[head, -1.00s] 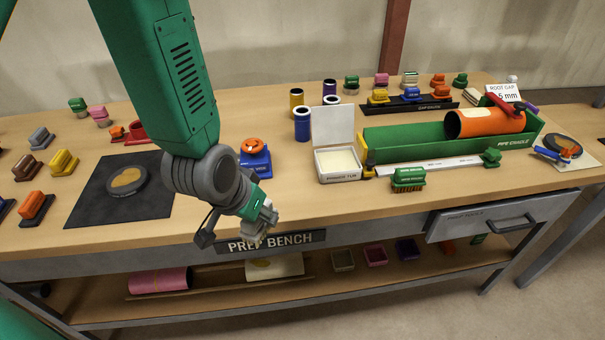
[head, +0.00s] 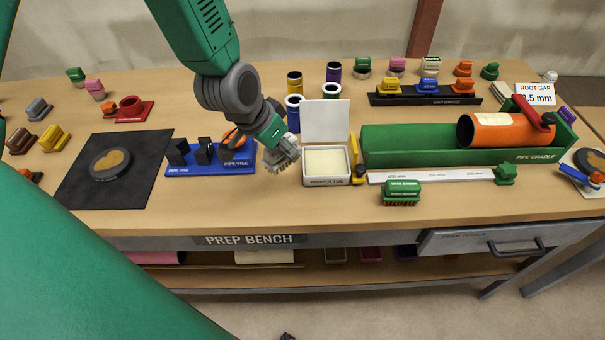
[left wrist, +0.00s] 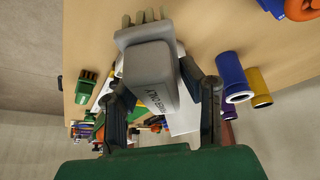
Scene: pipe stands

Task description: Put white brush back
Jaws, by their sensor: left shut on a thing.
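My left gripper (head: 279,147) is shut on a pale grey-white brush (head: 285,160) with a bristled end. It holds the brush over the bench, between the blue pipe vise (head: 182,170) and the white primer tub (head: 326,181). In the left wrist view, the brush (left wrist: 150,75) lies between the two dark fingers of the gripper (left wrist: 160,88), with its bristles at the top of the picture. Lettering on its side is too small to read surely. My right gripper is not in view.
A green brush (head: 402,192) stands near the front edge of the bench, by a white ruler (head: 430,176). The green pipe cradle (head: 410,150) holds an orange pipe (head: 490,130). Blue, yellow and purple cylinders stand behind the tub. A black mat (head: 125,145) lies at left.

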